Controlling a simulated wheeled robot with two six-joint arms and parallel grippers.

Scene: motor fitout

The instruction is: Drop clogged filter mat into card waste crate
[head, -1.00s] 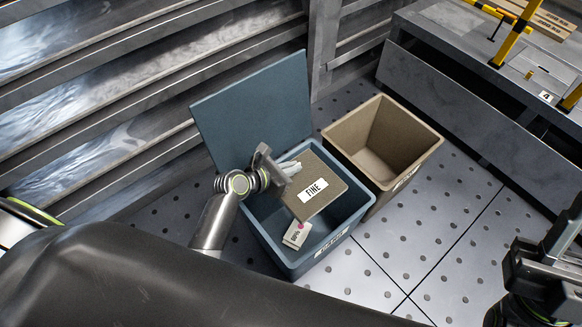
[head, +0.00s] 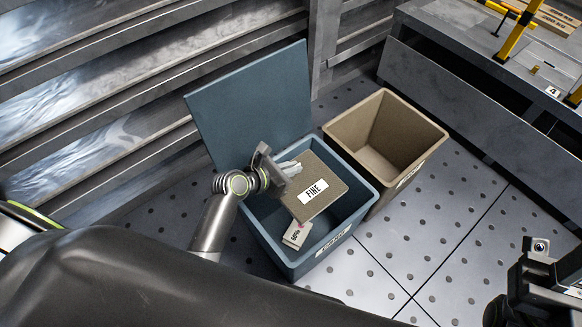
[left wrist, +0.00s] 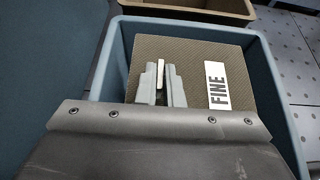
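The filter mat (head: 318,188) is a flat brown square with a white label reading FINE. It is tilted over the opening of the blue crate (head: 333,250), whose lid stands open behind it. My left gripper (head: 290,167) is shut on the mat near its edge. In the left wrist view the two grey fingers (left wrist: 160,85) sit close together against the mat (left wrist: 187,60), inside the outline of the blue crate rim (left wrist: 272,75). The crate's front label is too blurred to read. My right gripper (head: 540,285) is at the lower right, away from the crates; its fingers are not clear.
A brown open crate (head: 425,130) stands right beside the blue one and looks empty. A pale card tag (head: 297,235) lies inside the blue crate. A grey bench (head: 470,110) with yellow fittings is at the upper right. Slatted metal walling stands behind at left. Dotted floor is clear at right.

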